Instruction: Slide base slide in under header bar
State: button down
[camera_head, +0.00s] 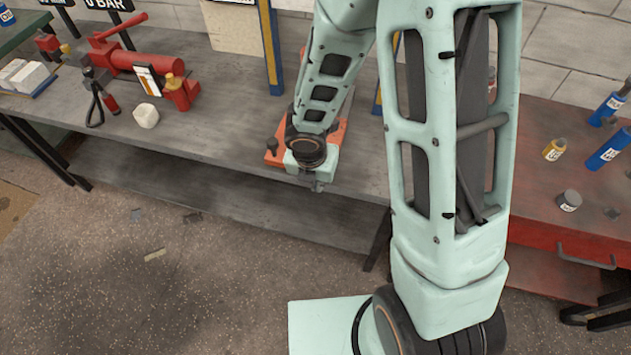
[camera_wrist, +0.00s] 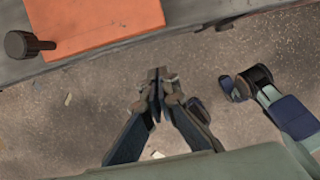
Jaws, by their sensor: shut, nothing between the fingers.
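An orange plate with a dark knob, which looks like the base slide (camera_head: 271,157), lies at the front edge of the grey bench, partly hidden by my arm. In the wrist view the orange slide (camera_wrist: 100,25) is at the upper left, its black knob (camera_wrist: 25,44) sticking out to the left. My gripper (camera_head: 317,186) is just off the bench's front edge beside it. In the wrist view my gripper (camera_wrist: 157,78) is shut and empty over the floor, apart from the slide and knob. I cannot make out the header bar; my arm hides much of that area.
The grey bench (camera_head: 215,150) carries a red press-like tool (camera_head: 150,60) and a pale block (camera_head: 146,115) at left. Blue-and-yellow posts (camera_head: 270,50) stand behind the slide. A red bench (camera_head: 540,230) with bottles is at right. Floor in front is mostly clear.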

jog(key=shift+w+d+f+p, duration=0.25)
jog(key=shift+w+f, duration=0.1)
jog(key=shift+w, duration=0.35)
jog(key=shift+w+d+f+p, duration=0.15)
jog(key=shift+w+d+f, duration=0.15)
jog(key=shift+w, duration=0.45)
jog(key=shift+w+d+f+p, duration=0.25)
jog(key=shift+w+f, duration=0.1)
jog(key=shift+w, duration=0.35)
